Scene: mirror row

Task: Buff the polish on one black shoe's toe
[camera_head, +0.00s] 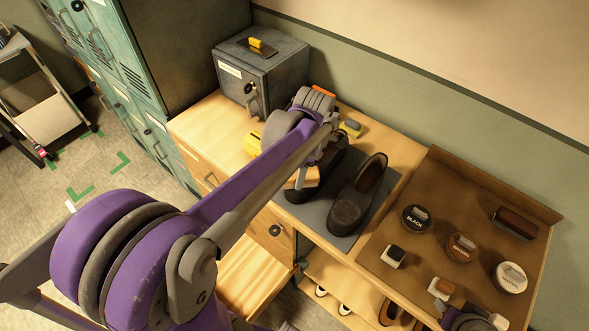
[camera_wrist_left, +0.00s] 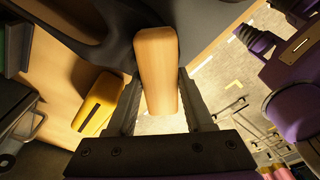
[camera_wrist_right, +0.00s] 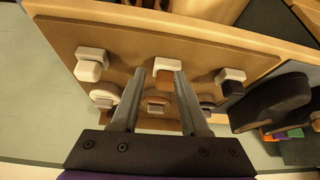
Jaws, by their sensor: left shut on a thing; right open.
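Two black shoes stand side by side on a grey mat (camera_head: 322,217). The right one (camera_head: 356,197) is clear to see; the left one (camera_head: 333,165) is partly hidden by my left arm. My left gripper (camera_head: 308,168) is shut on a wooden-backed brush (camera_wrist_left: 157,68), over the left shoe's toe end. The brush also shows in the head view (camera_head: 303,179). I cannot tell whether its bristles touch the shoe. My right gripper (camera_wrist_right: 165,88) is open above the tool board, with a white-and-brown applicator (camera_wrist_right: 166,73) between its fingers in view, not gripped.
The brown board (camera_head: 390,232) holds a black polish tin (camera_head: 416,218), a brown tin (camera_head: 462,247), a white tin (camera_head: 509,277) and a dark brush (camera_head: 515,223). A grey safe (camera_head: 260,72) stands at the back left, near a yellow item (camera_head: 253,143). More shoes (camera_head: 389,311) sit on the shelf below.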

